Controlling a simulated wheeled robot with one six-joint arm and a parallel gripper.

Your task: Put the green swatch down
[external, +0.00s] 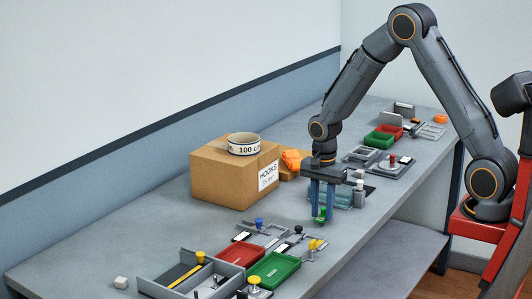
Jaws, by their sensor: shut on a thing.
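My gripper (322,216) points straight down over the grey bench, in front of the cardboard box. Its blue fingers are shut on a small piece, taken to be the green swatch (321,213). Only a little of that piece shows between the fingertips, and its outline is too small to make out. The fingertips are close to the bench top; I cannot tell whether the piece touches it.
A cardboard box (233,172) marked HOOKS bears a tape roll (243,144). Orange cloth (292,160) and a clear bluish bin (343,197) are near my gripper. Red (239,251) and green (274,270) trays stand in front. The bench (175,226) left of them is mostly bare.

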